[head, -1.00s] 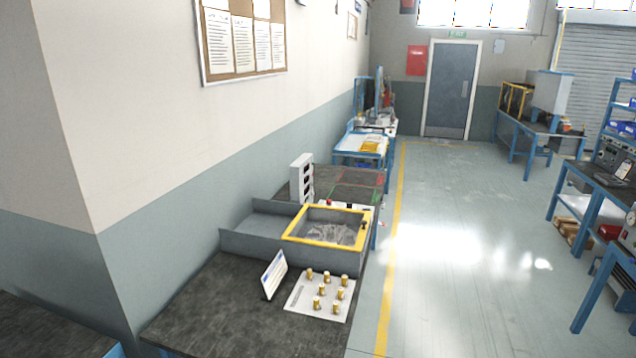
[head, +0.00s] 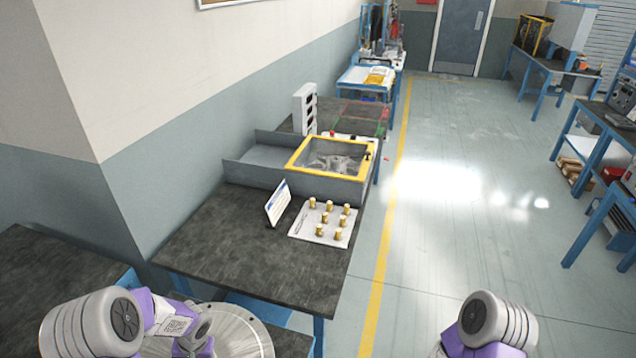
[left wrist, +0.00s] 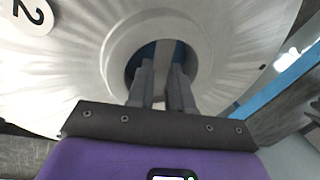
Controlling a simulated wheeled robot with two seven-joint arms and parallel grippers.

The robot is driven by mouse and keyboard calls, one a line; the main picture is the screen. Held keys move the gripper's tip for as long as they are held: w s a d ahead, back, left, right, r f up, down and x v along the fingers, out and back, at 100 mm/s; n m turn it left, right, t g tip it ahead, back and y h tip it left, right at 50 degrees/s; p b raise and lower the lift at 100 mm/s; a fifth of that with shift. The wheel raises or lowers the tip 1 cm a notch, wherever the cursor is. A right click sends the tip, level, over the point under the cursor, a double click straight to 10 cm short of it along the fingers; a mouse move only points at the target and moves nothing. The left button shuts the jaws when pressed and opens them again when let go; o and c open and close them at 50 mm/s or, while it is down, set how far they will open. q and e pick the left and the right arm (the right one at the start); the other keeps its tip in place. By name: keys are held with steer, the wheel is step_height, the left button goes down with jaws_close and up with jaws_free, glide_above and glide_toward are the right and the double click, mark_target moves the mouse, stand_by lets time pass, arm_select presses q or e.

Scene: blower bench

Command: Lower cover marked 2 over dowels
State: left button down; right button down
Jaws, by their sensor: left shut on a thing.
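The cover (head: 240,338) is a large round silver plate at the bottom of the head view, cut off by the frame edge. In the left wrist view the cover (left wrist: 235,30) fills most of the picture, with a label "2" (left wrist: 32,14) at the upper left. My left gripper (left wrist: 163,72) is shut on the cover at its central ring, beside the round opening. My right arm shows at the lower right of the head view, but its gripper is out of frame. I cannot make out dowels in the yellow-framed fixture (head: 357,174), which holds a grey metal part (head: 335,160).
A white board (head: 301,232) with several brass pegs and a tilted sign (head: 278,203) stand on the dark bench (head: 230,245), short of the fixture. A grey box (head: 304,108) stands behind. The bench's front left is clear. Open floor (head: 450,240) lies to the right.

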arm_select(q)
steer(key=shift+r, duration=0.1)
steer(key=shift+r, duration=0.5)
stand_by(0.7)
steer(key=shift+w+d+y+b, duration=0.15)
steer(key=shift+y+b, duration=0.55)
steer(key=shift+b, duration=1)
stand_by(0.8)
steer(key=shift+r+p, duration=0.3)
steer(key=shift+r, duration=0.3)
stand_by(0.4)
steer(key=shift+b, duration=0.3)
stand_by(0.5)
steer(key=shift+r, duration=0.25)
stand_by(0.4)
steer(key=shift+r+p, duration=1.6)
steer(key=shift+r, duration=0.55)
steer(key=shift+r, duration=0.1)
